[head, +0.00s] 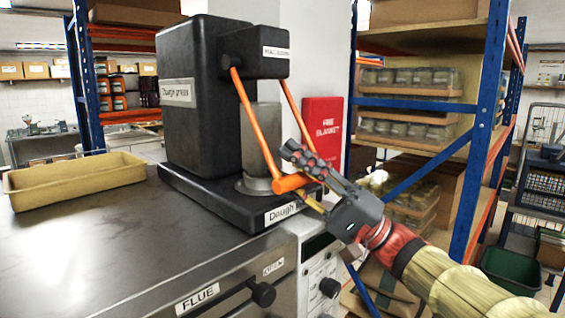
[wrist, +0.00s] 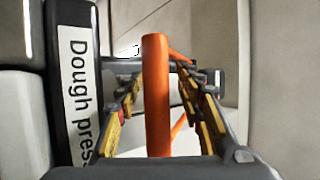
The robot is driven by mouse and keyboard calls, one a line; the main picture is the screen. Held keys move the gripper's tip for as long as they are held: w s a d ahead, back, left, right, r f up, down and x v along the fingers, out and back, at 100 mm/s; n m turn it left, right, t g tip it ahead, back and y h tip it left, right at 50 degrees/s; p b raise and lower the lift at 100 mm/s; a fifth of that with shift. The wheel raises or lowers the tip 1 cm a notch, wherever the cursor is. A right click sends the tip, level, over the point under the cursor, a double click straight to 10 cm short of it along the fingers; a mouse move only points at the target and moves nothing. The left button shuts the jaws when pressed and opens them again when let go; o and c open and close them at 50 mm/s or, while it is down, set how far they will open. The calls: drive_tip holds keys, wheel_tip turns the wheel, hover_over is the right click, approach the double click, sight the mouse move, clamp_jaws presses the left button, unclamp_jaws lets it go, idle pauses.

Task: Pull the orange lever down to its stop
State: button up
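The orange lever (head: 290,184) is a fork of two thin arms with a thick crossbar, hinged high on the black dough press (head: 205,95). Its arms slope down and forward, and the crossbar sits low, near the front of the press base. My gripper (head: 298,174) is at the crossbar, reaching in from the right. In the wrist view the bar (wrist: 157,95) stands upright in the picture between my two fingers (wrist: 165,85), with gaps showing on both sides. The gripper is open around the bar. Part of the crossbar is hidden behind a finger in the head view.
The press stands on a steel oven top (head: 95,240) with a tan tray (head: 75,178) at left. A metal cylinder (head: 262,140) stands under the press head. A red fire blanket box (head: 321,128) is behind, and a blue-framed rack (head: 480,130) with jars is at right.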

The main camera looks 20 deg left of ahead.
drive_tip(key=v, duration=1)
drive_tip(key=shift+d, duration=0.25)
drive_tip(key=shift+w+f, duration=0.1)
